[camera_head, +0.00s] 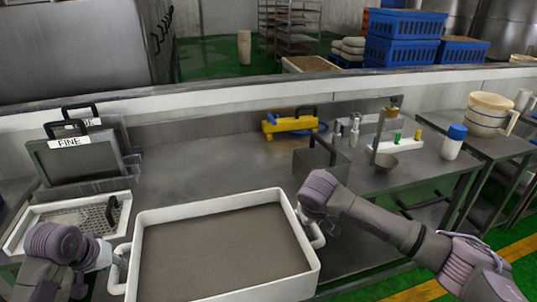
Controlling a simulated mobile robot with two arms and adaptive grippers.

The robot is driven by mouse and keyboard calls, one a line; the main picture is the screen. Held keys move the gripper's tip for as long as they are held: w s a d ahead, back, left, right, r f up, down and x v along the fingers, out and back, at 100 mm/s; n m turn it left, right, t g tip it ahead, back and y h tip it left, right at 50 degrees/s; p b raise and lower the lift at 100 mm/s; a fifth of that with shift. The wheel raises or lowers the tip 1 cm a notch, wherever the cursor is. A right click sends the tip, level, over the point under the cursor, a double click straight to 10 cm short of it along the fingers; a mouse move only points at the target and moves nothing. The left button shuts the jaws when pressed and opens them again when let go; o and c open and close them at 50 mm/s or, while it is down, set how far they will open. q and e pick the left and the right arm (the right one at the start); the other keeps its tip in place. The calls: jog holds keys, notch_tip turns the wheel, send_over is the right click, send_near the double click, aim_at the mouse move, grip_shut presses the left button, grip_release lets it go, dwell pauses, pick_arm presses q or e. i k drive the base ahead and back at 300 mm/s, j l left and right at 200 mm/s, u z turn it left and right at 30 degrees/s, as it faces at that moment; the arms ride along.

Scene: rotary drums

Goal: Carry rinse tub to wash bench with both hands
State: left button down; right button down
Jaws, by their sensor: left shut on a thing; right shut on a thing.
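The rinse tub (222,204) is a white rectangular tub with handles at its two ends, filled with a flat grey-brown surface. It is in the lower middle of the head view and looks level. My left gripper (107,262) is shut on its left handle (118,277). My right gripper (312,226) is shut on its right handle (319,240). The fingers are mostly hidden. The grey metal bench (200,160) lies behind and around the tub. The tub covers part of its front; I cannot tell whether the tub touches the bench.
A screen marked FINE (70,162) stands at the left behind a white tray (35,217). The middle of the bench behind the tub is clear.

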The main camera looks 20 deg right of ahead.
aim_at(207, 187)
jog(key=i, duration=1.35)
